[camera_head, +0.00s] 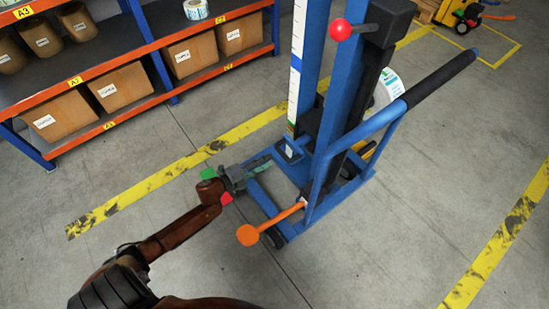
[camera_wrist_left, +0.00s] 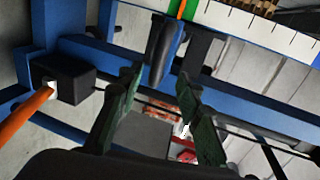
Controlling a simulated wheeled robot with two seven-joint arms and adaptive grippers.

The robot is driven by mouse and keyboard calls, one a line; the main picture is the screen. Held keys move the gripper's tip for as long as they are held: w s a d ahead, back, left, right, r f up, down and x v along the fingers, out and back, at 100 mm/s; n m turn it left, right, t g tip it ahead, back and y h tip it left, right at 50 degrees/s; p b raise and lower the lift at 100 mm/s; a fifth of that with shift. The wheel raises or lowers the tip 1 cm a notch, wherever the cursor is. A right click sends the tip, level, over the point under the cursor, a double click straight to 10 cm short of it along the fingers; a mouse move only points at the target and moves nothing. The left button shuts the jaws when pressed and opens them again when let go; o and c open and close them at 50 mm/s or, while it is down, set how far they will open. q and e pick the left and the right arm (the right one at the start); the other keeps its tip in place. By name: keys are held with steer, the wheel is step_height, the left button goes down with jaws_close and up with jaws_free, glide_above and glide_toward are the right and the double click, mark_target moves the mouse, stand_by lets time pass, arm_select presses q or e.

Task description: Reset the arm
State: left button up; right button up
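My left arm comes in from the lower left in the head view. Its gripper (camera_head: 258,165) is beside the blue lifter frame (camera_head: 322,165), just left of its upright and above the floor. In the left wrist view the two dark green fingers of my left gripper (camera_wrist_left: 165,100) stand apart with a clear gap and hold nothing. A dark rounded part (camera_wrist_left: 164,48) of the lifter shows beyond the fingertips; whether they touch it I cannot tell. My right gripper is out of view.
An orange lever (camera_head: 270,224) sticks out from the lifter close to my gripper. A rack (camera_head: 135,50) with boxes stands upper left. The floor right is clear.

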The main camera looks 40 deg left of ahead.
arm_select(q)
steer(key=shift+v, duration=1)
